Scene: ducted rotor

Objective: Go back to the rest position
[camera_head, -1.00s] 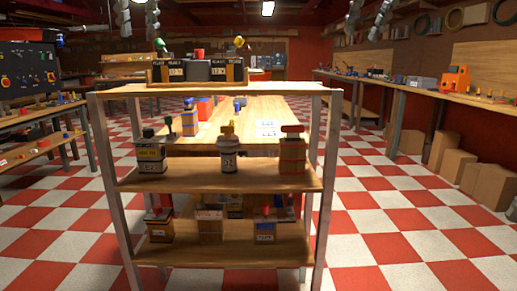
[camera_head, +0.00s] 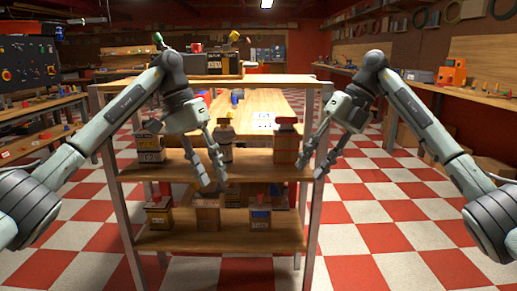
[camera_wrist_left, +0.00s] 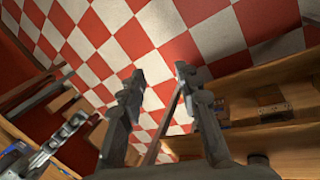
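My left gripper (camera_head: 213,182) hangs in front of the wooden shelf rack, its two fingers apart and pointing down before the middle and lower boards. The left wrist view shows the same gripper (camera_wrist_left: 158,80) open with nothing between its fingers. My right gripper (camera_head: 311,170) points down and left near the rack's right post, its fingers apart and nothing seen between them. Both arms are bent and raised in front of me. The shelf rack (camera_head: 225,241) carries several small boxes and bottles, partly hidden by my left gripper.
The rack stands close ahead, with a wooden table (camera_head: 263,104) behind it. A workbench (camera_head: 465,93) with an orange machine (camera_head: 452,73) runs along the right wall. Another bench with a black panel (camera_head: 22,62) is at the left. Checkered floor is clear beside the rack.

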